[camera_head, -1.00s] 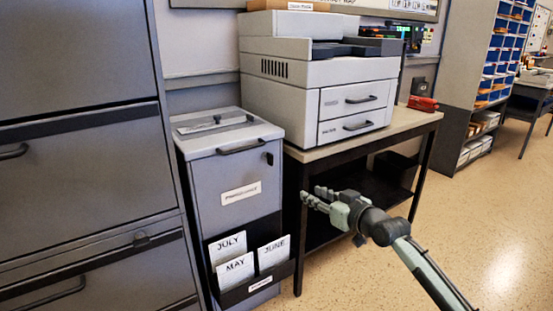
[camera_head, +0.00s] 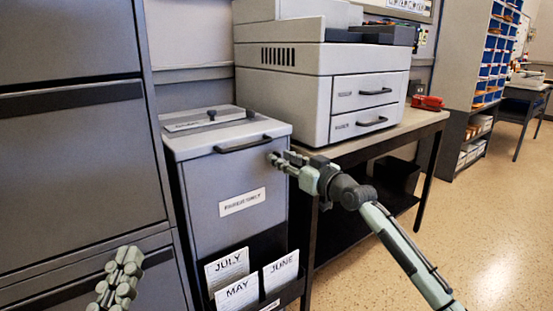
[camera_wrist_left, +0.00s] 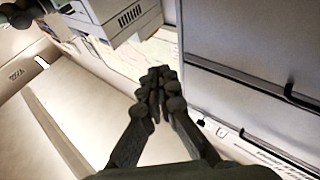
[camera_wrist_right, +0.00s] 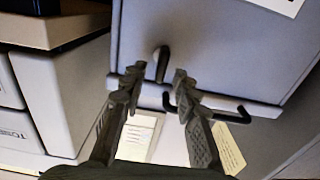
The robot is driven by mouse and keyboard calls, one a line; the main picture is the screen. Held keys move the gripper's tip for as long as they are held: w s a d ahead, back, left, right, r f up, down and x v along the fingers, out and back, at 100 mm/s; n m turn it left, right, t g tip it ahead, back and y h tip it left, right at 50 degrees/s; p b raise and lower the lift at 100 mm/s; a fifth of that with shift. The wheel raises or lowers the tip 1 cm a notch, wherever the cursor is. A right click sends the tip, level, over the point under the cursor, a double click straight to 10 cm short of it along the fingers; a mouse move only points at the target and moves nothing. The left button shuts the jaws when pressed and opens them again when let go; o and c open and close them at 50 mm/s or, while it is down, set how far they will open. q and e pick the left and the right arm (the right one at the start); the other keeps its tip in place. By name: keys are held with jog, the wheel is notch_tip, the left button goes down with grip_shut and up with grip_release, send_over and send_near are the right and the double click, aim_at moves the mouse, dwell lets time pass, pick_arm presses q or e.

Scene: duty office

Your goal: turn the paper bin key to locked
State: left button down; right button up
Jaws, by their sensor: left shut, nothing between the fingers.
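The paper bin (camera_head: 195,185) is a grey cabinet with a "PAPER ONLY" label. My right gripper (camera_head: 277,160) is at the upper right of its front, by the lock, and hides the key in the head view. In the right wrist view the dark key (camera_wrist_right: 161,62) stands out from the bin front (camera_wrist_right: 225,50), between the open fingers of my right gripper (camera_wrist_right: 154,80). A gap shows on both sides of it. My left gripper (camera_head: 128,262) is shut and empty, low at the left; it also shows shut in the left wrist view (camera_wrist_left: 158,75).
The bin's pull handle (camera_head: 243,144) is close left of my right gripper. A printer (camera_head: 320,90) stands on a table (camera_head: 415,124) to the right. A rack with month cards (camera_head: 262,296) is low on the bin. A filing cabinet (camera_head: 70,180) stands left.

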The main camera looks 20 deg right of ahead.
jog(key=shift+x, duration=1.45)
grip_shut()
